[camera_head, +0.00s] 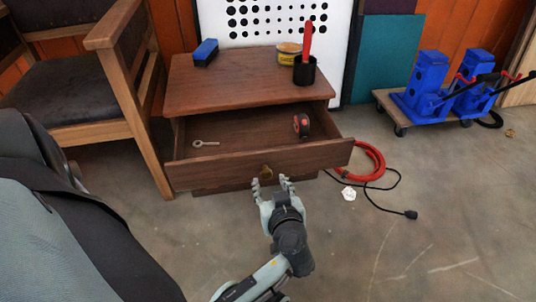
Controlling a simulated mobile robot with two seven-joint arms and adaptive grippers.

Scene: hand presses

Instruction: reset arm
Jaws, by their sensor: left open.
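My left gripper (270,183) is in the lower middle of the head view, in front of the drawer. Its fingers are spread apart and empty, pointing toward the drawer front. My left arm runs from the bottom edge up to it. The wooden drawer (225,170) is pulled open from a small brown cabinet (245,85). A small brass-coloured knob (266,171) on its front shows just beyond the fingertips; I cannot tell whether they touch it. My right gripper is not in view.
The drawer holds a metal eye bolt (205,144) and a dark round tape-like item (301,125). A blue block (205,52), a yellow tin (288,53) and a black cup (304,73) stand on top. A red hose (371,165) lies right. An armchair (75,85) stands left.

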